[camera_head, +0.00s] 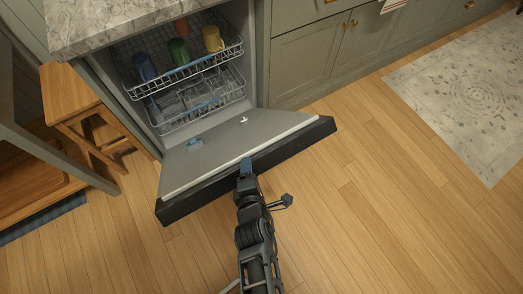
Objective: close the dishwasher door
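The dishwasher door (225,155) is folded down at a slant, open, below the dishwasher cavity (251,50). Its dark outer edge (318,131) faces me. My gripper (246,166) is at the middle of that edge, with its blue tip over or against the edge; I cannot tell if it touches. Whether its fingers are open or shut is not clear from here. The upper rack (208,64) holds several coloured cups, among them a yellow cup (213,39) and a blue cup (144,67). The lower rack (200,113) looks empty.
A wooden stool (72,93) stands close to the dishwasher's left side. A marble counter (110,22) is above. Green cabinets (325,60) run to the right. A patterned rug (465,90) lies at the right. The wooden floor around the door's front is clear.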

